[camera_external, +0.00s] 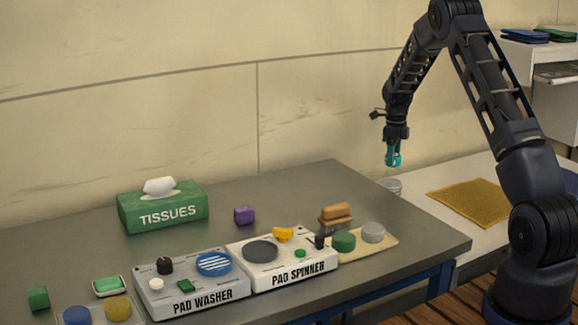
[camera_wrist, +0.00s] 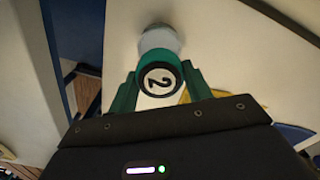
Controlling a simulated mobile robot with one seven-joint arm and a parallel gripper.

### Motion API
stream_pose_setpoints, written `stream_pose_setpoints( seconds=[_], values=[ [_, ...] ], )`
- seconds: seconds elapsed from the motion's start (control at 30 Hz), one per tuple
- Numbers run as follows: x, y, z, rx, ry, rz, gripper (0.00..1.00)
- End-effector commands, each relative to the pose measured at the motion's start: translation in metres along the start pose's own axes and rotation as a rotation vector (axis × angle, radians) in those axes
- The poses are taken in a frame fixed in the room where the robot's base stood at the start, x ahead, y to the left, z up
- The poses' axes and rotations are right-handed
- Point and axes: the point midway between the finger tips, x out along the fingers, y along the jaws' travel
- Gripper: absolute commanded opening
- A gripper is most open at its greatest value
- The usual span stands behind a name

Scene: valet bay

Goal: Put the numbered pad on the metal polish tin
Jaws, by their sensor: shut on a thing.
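The numbered pad (camera_wrist: 160,80) is a dark round piece with a white disc marked 2 and a teal-green side. It is between the two green fingers of my gripper (camera_wrist: 158,88) in the wrist view, and the gripper is shut on it. In the external view my gripper (camera_external: 393,157) hangs pointing down in the air; pad and fingers blend in teal there. A round silver-grey tin (camera_external: 391,186), which looks like the metal polish tin, stands on the pale bench just below the gripper, with a gap between. In the wrist view its pale round form (camera_wrist: 158,38) shows beyond the pad, partly hidden.
A yellow cloth (camera_external: 470,202) lies on the pale bench right of the tin. The grey table (camera_external: 345,180) holds a tissue box (camera_external: 163,207), a pad washer (camera_external: 192,290), a pad spinner (camera_external: 283,262), brushes (camera_external: 335,216) and several coloured pads.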

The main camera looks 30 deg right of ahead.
Motion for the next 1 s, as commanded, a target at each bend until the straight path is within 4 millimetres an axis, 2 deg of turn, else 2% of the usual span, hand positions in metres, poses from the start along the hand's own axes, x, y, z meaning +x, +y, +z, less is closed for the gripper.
stream_pose_setpoints(
  seconds=[0.1,0.33,0.6,1.0],
  values=[
    [0.013,0.0,0.0,0.001,0.0,0.001,0.28],
    [0.026,0.0,0.0,0.001,0.0,0.0,0.28],
    [0.059,0.0,0.0,0.0,0.0,0.0,0.28],
    [0.063,0.0,0.0,0.0,0.0,0.0,0.28]
  ],
)
